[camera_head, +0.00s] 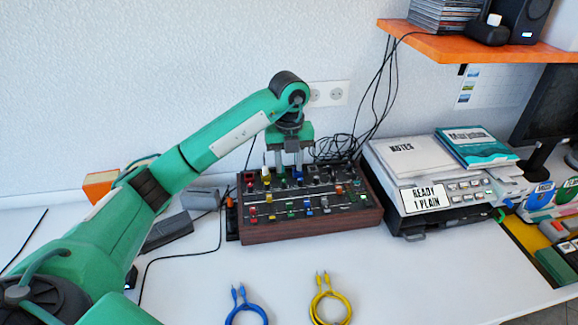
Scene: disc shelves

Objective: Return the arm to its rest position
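My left arm (226,138) is green and reaches in from the left across the table. My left gripper (288,162) points down over the back part of a wood-sided control box (310,232) with coloured knobs and switches. Its two grey fingers show apart with a gap between them, and I see nothing held. The fingertips are close to the panel; whether they touch it I cannot tell. My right gripper is not in view.
A printer-like machine (452,218) with a notes pad (415,158) stands right of the box. An orange shelf (480,47) overhangs the upper right. Blue (245,312) and yellow (330,306) cables lie in front. Black cables hang behind.

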